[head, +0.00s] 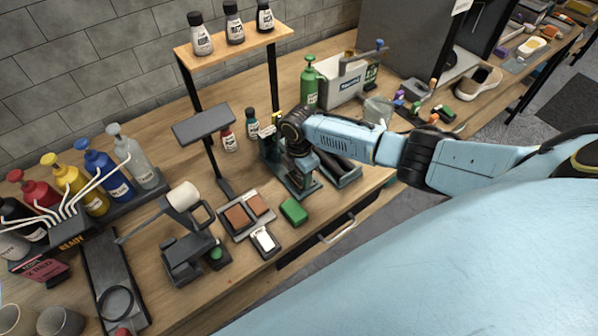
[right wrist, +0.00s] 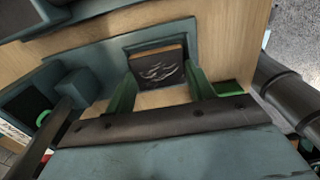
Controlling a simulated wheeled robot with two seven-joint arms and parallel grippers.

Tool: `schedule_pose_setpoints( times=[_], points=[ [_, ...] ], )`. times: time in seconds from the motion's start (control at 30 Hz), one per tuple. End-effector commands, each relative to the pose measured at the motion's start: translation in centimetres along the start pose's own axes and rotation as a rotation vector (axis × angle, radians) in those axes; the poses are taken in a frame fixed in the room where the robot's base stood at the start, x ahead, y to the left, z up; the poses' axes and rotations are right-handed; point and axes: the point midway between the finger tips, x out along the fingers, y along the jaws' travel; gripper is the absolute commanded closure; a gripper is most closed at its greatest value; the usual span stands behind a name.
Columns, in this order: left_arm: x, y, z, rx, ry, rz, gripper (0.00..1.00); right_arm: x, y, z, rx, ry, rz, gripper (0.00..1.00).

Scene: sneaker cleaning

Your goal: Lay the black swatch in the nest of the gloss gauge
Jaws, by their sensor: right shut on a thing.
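In the head view the swatch is hidden by the gripper. A dark device with a green button (head: 188,258) stands front left of the gripper; I cannot tell for sure whether it is the gloss gauge. My left gripper is not in view.
A tray (head: 238,236) holds two brown swatches and a white piece, beside a green block (head: 294,211). A dark stand (head: 203,125) rises left of the gripper. Pump bottles (head: 95,178) line the left. A white box (head: 342,85) stands behind.

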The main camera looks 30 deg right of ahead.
Motion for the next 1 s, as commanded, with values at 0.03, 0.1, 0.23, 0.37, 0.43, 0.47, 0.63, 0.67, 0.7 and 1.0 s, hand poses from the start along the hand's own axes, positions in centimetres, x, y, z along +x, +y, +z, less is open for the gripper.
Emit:
schedule_pose_setpoints(
  times=[0.03, 0.1, 0.23, 0.37, 0.43, 0.47, 0.63, 0.67, 0.7, 1.0],
  points=[
    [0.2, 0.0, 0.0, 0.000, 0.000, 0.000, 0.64, 0.2, 0.0, 0.0, 0.000, 0.000, 0.000, 0.68],
    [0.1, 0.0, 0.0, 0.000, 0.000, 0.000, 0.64, 0.1, 0.0, 0.0, 0.000, 0.000, 0.000, 0.68],
    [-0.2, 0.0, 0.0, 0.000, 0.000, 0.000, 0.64, -0.1, 0.0, 0.0, 0.000, 0.000, 0.000, 0.68],
    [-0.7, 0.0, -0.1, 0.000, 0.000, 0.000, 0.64, -0.6, 0.0, 0.0, 0.000, 0.000, 0.000, 0.68],
    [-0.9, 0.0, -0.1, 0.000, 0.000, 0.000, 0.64, -0.8, 0.0, 0.0, 0.000, 0.000, 0.000, 0.68],
    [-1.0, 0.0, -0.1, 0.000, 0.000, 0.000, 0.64, -0.9, 0.0, 0.0, 0.000, 0.000, 0.000, 0.68],
    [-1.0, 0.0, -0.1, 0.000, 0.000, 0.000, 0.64, -0.9, 0.0, 0.0, 0.000, 0.000, 0.000, 0.68],
    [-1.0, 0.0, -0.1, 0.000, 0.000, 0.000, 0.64, -0.9, 0.0, 0.0, 0.000, 0.000, 0.000, 0.68],
    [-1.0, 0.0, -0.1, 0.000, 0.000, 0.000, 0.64, -0.8, 0.0, 0.0, 0.000, 0.000, 0.000, 0.68],
    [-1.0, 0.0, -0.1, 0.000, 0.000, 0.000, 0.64, -0.8, 0.0, 0.0, 0.000, 0.000, 0.000, 0.21]
  ],
)
